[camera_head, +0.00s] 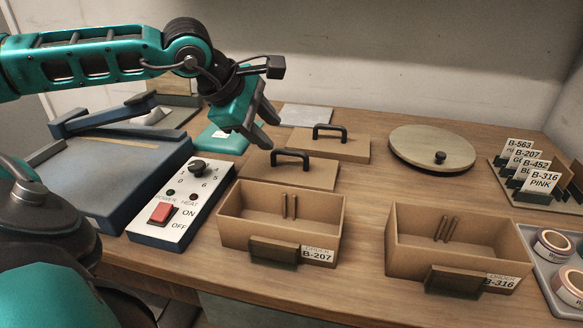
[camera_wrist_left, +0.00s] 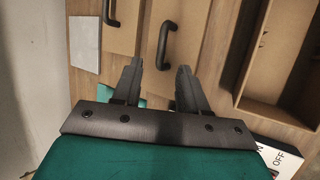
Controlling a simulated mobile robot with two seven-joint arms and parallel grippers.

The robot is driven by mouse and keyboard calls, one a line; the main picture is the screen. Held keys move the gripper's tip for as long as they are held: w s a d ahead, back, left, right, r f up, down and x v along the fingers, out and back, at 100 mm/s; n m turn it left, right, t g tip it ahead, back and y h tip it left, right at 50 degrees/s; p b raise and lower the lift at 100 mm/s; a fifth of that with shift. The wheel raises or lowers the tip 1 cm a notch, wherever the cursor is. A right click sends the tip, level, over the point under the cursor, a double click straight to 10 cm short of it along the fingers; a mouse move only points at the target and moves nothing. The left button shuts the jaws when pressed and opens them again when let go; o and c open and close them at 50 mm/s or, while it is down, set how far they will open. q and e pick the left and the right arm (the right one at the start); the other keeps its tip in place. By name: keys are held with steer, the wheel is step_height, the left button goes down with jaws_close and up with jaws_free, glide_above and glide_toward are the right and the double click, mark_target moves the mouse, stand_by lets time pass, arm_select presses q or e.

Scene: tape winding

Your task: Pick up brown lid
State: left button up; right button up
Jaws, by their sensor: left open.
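Two flat brown lids with black bar handles lie on the table in the head view: the front lid (camera_head: 315,178) behind the left box, and the rear lid (camera_head: 352,150) farther back and right. My left gripper (camera_head: 268,132) is open and empty, pointing down near the front lid's rear left side. In the left wrist view the open fingers (camera_wrist_left: 158,69) point toward the front lid's handle (camera_wrist_left: 167,42), which lies just beyond the tips. The rear lid's handle (camera_wrist_left: 111,12) shows left of it. Neither handle is between the fingers. My right gripper is out of view.
Two open brown boxes, left (camera_head: 228,232) and right (camera_head: 402,250), stand in front. A control panel (camera_head: 176,221) and a blue-grey machine (camera_head: 95,178) are at left. A round lid (camera_head: 415,145), a label stand and a tray of tape rolls are at right.

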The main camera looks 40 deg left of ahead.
mark_target(288, 151)
arm_select(q)
steer(key=x, duration=0.7)
steer(key=shift+w+d+f, duration=0.1)
steer(key=shift+d+f, duration=0.05)
steer(key=shift+f, duration=0.2)
jaws_close()
